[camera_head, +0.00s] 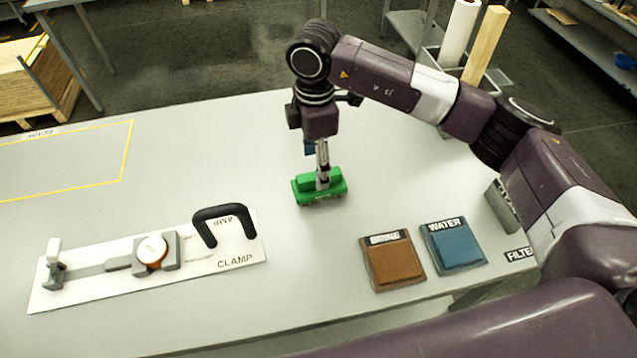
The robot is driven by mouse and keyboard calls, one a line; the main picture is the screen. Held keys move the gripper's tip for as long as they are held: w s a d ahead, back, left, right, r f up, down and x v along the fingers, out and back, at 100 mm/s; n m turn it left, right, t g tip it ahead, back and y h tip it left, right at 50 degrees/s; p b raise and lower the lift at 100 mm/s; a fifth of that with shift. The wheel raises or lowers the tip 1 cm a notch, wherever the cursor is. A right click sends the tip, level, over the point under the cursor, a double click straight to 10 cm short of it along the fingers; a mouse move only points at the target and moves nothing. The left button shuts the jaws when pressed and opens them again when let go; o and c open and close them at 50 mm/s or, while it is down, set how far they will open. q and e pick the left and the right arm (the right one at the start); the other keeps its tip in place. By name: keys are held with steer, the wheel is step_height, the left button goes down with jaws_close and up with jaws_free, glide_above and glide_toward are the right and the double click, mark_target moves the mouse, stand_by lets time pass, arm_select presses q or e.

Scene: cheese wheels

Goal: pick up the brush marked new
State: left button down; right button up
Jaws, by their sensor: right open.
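A green block-shaped object (303,190), which looks like a brush, lies on the grey table near its middle. I can read no "new" marking on it. My right gripper (322,184) points straight down over the green object, with its fingers at the object's middle. The fingers are open, though they overlap in this view. The fingertips partly cover the object, and I cannot tell whether they touch it. My left gripper is not in view.
A brown BRINE pad (394,262) and a blue WATER pad (455,247) lie front right. A yellow-outlined area (60,190) is at the far left.

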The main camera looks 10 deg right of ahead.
steer(key=shift+s+d+f+p, duration=0.2)
steer(key=shift+f+p, duration=0.1)
steer(key=shift+f, duration=0.1)
step_height(320, 180, down, 4)
steer(key=shift+s+d+r+p, duration=0.1)
steer(key=shift+d+p, duration=0.05)
steer(key=shift+p, duration=0.7)
steer(key=shift+f, duration=0.4)
steer(key=c, duration=1.4)
steer(key=shift+r, duration=0.15)
